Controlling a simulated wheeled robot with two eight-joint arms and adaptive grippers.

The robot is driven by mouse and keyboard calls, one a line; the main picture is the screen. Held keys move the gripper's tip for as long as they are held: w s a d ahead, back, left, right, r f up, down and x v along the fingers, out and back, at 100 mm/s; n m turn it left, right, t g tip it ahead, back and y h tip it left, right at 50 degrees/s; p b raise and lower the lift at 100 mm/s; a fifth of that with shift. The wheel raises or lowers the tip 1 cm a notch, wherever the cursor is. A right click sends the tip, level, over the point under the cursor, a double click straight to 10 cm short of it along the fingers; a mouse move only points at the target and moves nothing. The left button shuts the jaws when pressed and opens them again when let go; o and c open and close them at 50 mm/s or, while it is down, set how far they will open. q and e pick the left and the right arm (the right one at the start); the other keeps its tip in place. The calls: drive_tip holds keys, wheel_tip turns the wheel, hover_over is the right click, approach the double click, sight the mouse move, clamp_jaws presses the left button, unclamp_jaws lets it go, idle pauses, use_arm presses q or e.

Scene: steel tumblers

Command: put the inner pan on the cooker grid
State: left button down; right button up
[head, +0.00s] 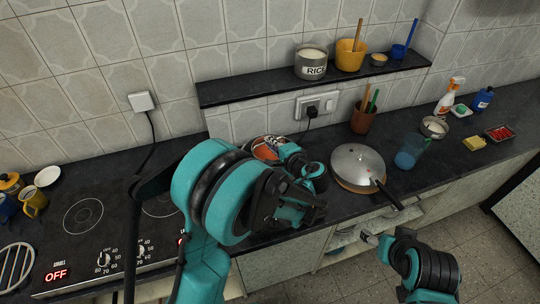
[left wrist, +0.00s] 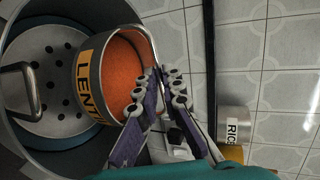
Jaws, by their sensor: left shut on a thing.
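The perforated inner pan (left wrist: 42,122), light grey with a metal loop handle, sits inside a larger dark pot (left wrist: 112,14) in the left wrist view. In the head view my left arm hides them. A steel tin of orange lentils (left wrist: 90,72) is at the inner pan's side; it also shows in the head view (head: 267,149). My left gripper (left wrist: 157,78) is shut on the tin's rim. A barred metal grid (head: 15,268) lies at the cooker's left end. My right gripper (head: 366,238) is in front of the counter, away from these; its jaws are unclear.
The cooker (head: 118,240) has round hotplates and a display reading OFF. A lidded frying pan (head: 358,164), a blue tumbler (head: 409,152) and a brown utensil pot (head: 363,119) stand right. A shelf (head: 240,91) holds a rice tin (head: 311,64). Mugs (head: 33,202) stand far left.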

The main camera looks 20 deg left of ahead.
use_arm(q)
drive_tip(key=shift+a+f, duration=0.1)
drive_tip(key=shift+f, duration=0.35)
wheel_tip(320, 180, down, 2)
drive_tip(key=shift+f+b, duration=0.2)
drive_tip(key=shift+b, duration=0.4)
drive_tip(key=shift+f, duration=0.35)
drive_tip(key=shift+f, duration=0.1)
drive_tip(key=c, duration=1.9)
unclamp_jaws()
drive_tip(key=shift+c, duration=0.2)
